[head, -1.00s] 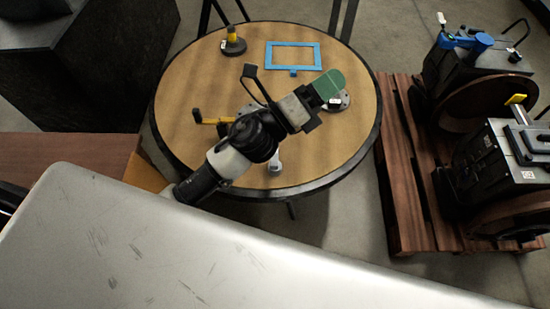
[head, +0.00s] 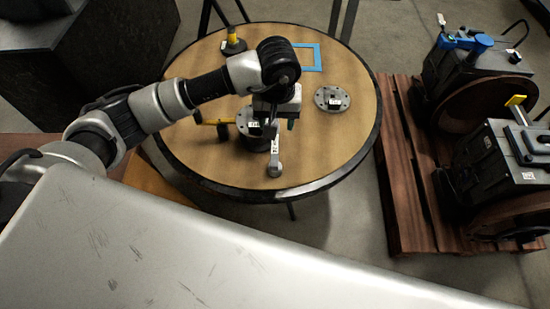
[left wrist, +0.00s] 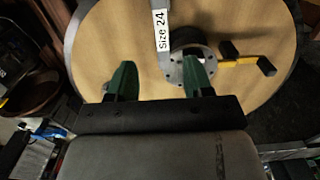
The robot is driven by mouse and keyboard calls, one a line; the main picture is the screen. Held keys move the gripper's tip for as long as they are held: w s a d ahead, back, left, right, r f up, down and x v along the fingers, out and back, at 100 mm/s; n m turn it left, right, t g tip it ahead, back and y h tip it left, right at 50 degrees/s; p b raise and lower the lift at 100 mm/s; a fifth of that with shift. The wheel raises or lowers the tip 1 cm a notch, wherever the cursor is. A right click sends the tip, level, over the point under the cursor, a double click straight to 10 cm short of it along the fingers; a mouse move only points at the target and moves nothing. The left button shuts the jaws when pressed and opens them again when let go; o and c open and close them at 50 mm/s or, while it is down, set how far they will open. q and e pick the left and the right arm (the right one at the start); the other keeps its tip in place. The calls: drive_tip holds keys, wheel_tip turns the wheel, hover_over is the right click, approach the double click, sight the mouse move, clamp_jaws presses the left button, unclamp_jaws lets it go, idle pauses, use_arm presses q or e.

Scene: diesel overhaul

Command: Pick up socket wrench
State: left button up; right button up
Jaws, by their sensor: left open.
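The socket wrench (head: 275,165) is a silver tool with a white label, on the round wooden table near its front edge. In the left wrist view the wrench (left wrist: 162,45) shows its "Size 24" label. My left gripper (head: 280,122) is over the table, at the wrench's far end in the head view. In the left wrist view its two green fingers (left wrist: 161,75) are apart, with the wrench appearing between and beyond them. The gripper hides part of the wrench in the head view. I cannot tell the height between them. My right gripper is not in view.
A dark flanged part (head: 250,143) stands close beside the wrench, with a yellow-handled tool (head: 210,121) left of it. A grey flange disc (head: 332,98), a blue frame (head: 311,66) and a yellow-topped part (head: 233,45) are also on the table (head: 330,150). The right side is fairly clear.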

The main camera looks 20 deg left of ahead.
sight(275, 144)
use_arm(q)
wheel_tip(275, 144, down, 3)
drive_tip(key=shift+s+f, duration=0.1)
drive_tip(key=shift+f, duration=0.1)
drive_tip(key=f+p, duration=0.1)
drive_tip(key=f, duration=0.1)
drive_tip(key=s+f+p, duration=0.1)
drive_tip(key=f, duration=0.1)
drive_tip(key=shift+f, duration=0.3)
drive_tip(key=shift+w+f, duration=0.1)
drive_tip(key=shift+f, duration=0.3)
drive_tip(key=shift+c, duration=0.3)
clamp_jaws()
